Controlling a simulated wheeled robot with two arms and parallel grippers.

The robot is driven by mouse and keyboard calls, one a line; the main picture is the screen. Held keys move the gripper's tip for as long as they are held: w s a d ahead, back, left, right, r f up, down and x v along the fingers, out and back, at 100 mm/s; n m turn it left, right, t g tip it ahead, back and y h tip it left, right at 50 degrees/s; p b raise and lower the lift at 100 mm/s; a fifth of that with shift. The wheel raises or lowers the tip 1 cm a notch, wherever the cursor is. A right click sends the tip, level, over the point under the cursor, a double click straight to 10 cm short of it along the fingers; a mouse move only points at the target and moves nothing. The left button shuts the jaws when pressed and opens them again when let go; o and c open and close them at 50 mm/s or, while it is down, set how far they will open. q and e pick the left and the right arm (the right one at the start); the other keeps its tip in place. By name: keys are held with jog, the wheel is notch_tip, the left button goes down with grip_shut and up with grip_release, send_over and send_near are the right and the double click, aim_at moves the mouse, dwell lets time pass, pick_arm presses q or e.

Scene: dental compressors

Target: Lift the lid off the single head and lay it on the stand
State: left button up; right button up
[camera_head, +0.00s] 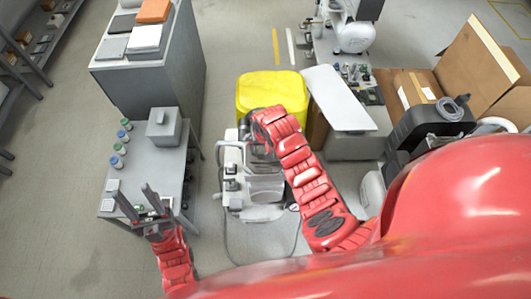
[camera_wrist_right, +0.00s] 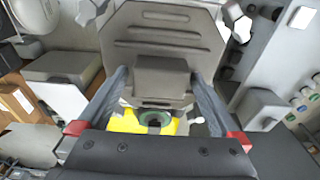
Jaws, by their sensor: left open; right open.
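In the right wrist view, a grey ribbed housing (camera_wrist_right: 165,32) fills the upper middle, with a raised grey block (camera_wrist_right: 160,78) in front of it. I cannot tell which part is the lid. My right gripper (camera_wrist_right: 159,74) is open, with one finger on each side of the block; contact is unclear. In the head view, the light grey compressor unit (camera_head: 250,185) stands on the floor, partly hidden by my right arm, which also hides the right gripper's fingers. My left gripper (camera_head: 137,198) is open and empty over the near end of the grey stand (camera_head: 150,168).
The stand carries a grey box (camera_head: 164,128) and several small bottles (camera_head: 119,149) along its left side. A yellow bin (camera_head: 258,88) stands behind the compressor. A grey cabinet (camera_head: 150,72) is at the back left. Cardboard boxes (camera_head: 473,68) are on the right.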

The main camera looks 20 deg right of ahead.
jog(key=shift+c, duration=0.2)
grip_shut()
jog(key=shift+r, duration=0.1)
dwell(0.4)
